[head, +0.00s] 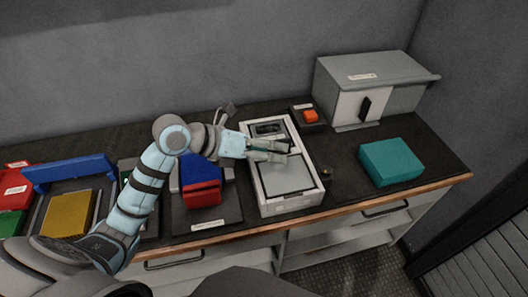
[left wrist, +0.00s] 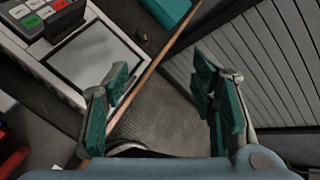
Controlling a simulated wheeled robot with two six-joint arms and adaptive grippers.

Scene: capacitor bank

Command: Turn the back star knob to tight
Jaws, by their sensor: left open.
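I cannot clearly pick out a star knob in either view. A small dark brownish piece (head: 327,170) sits on the bench just right of the white-framed box; it also shows in the left wrist view (left wrist: 141,37), too small to identify. The white-framed box (head: 311,178) has a grey panel on top, and keys with green and red ones show at its back in the left wrist view. My left gripper (head: 287,152) is above this box, with its teal-padded fingers (left wrist: 160,75) spread apart and nothing between them. My right gripper is not in view.
A teal block (head: 391,162) lies to the right, and a grey cabinet (head: 370,85) with a black handle stands behind it. An orange-red button box (head: 311,116) is at the back. Blue-and-red (head: 203,192) and yellow (head: 70,213) blocks are left. The wooden front edge (head: 400,197) bounds the bench.

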